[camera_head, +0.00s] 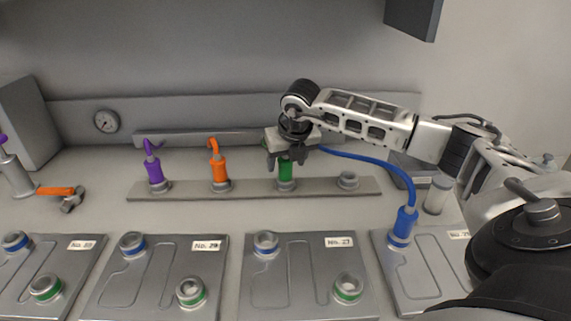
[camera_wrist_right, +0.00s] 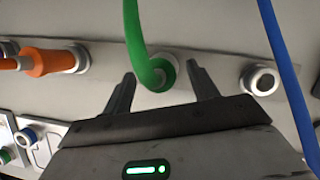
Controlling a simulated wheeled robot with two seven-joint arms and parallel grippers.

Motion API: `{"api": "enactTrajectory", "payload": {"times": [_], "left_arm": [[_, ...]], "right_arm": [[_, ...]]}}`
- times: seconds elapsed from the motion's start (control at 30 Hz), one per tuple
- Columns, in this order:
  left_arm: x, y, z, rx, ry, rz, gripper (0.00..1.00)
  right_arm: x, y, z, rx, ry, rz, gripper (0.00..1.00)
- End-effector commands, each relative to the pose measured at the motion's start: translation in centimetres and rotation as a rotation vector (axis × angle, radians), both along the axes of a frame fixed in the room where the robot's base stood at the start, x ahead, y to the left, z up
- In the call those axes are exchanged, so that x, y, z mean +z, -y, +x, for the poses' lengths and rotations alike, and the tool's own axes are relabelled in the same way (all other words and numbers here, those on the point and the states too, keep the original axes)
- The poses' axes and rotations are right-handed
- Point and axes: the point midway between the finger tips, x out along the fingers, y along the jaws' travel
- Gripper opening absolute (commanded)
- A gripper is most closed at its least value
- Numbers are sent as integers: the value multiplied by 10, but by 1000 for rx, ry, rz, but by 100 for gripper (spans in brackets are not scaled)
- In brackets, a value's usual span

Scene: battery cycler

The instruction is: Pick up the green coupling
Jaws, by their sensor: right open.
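The green coupling (camera_head: 286,171) stands upright in a socket on the grey rail (camera_head: 330,188), to the right of the orange coupling (camera_head: 219,170). My right gripper (camera_head: 292,163) is right above and around its upper part in the head view, partly hiding its top. In the right wrist view the green coupling (camera_wrist_right: 158,75) with its curved green hose lies between the two spread fingers of the right gripper (camera_wrist_right: 160,85). The fingers are open, with a gap on both sides of it. My left gripper is not in view.
A purple coupling (camera_head: 155,173) stands further left on the rail, and an empty socket (camera_head: 348,180) is at its right end. A blue hose (camera_head: 375,160) runs behind to a blue coupling (camera_head: 403,224) on a plate. Several numbered plates with ports lie in front.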

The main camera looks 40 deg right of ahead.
Motion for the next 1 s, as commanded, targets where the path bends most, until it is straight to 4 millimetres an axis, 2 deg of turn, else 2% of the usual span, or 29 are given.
{"api": "enactTrajectory", "payload": {"times": [0.03, 0.2, 0.43, 0.47, 0.63, 0.67, 1.0], "left_arm": [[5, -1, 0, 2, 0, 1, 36], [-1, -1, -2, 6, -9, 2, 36], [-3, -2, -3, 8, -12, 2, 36], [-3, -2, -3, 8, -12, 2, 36], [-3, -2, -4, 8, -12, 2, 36], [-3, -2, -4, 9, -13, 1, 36], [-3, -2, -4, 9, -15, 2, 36]], "right_arm": [[-5, 1, 3, -1, -4, 1, 59], [-22, 3, 9, 0, -1, 1, 59], [-24, 4, 10, 0, 0, 0, 59], [-24, 4, 10, 0, 0, 0, 56], [-24, 4, 10, 0, 0, 0, 9], [-24, 4, 10, 0, 0, 0, 6], [-21, 4, 10, 0, 4, 1, 6]]}}
